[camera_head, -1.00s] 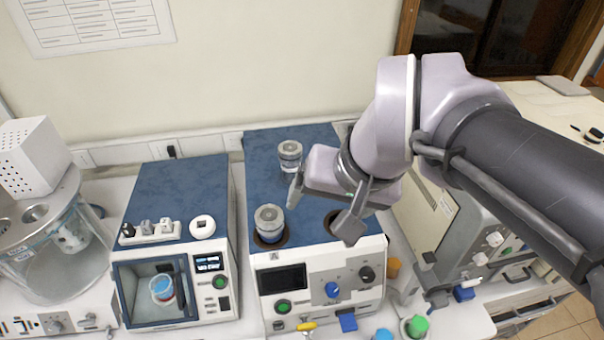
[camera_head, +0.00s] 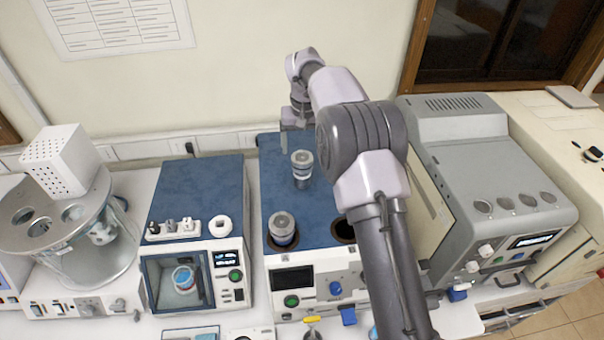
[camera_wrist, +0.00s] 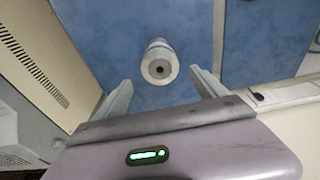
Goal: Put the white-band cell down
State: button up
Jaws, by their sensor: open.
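A grey-capped cell with a pale, whitish band (camera_head: 303,167) stands upright on the blue top of the test unit, towards the back. A single cell also shows in the wrist view (camera_wrist: 159,66), seen from above, between and slightly beyond the fingertips. My gripper (camera_head: 296,120) is behind that cell near the wall. In the wrist view my gripper (camera_wrist: 161,84) is open, with fingers apart on either side and a gap to the cell. A second cell (camera_head: 282,230), with a bluish band, sits in the front left well.
A dark round well (camera_head: 344,230) at the front right of the unit looks empty, partly hidden by my arm. A blue-topped device (camera_head: 195,185) stands left, a grey instrument (camera_head: 480,160) right. The wall is close behind.

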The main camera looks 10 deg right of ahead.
aim_at(302, 157)
jog(key=f, duration=0.3)
jog(key=f+p, duration=0.1)
jog(key=f, duration=0.2)
jog(key=w+f, duration=0.1)
jog(key=f, duration=0.1)
jog(key=shift+f, duration=0.4)
jog(key=shift+s, duration=0.2)
jog(key=c, duration=0.4)
jog(key=shift+r, duration=0.1)
grip_shut()
jog(key=shift+w, duration=0.1)
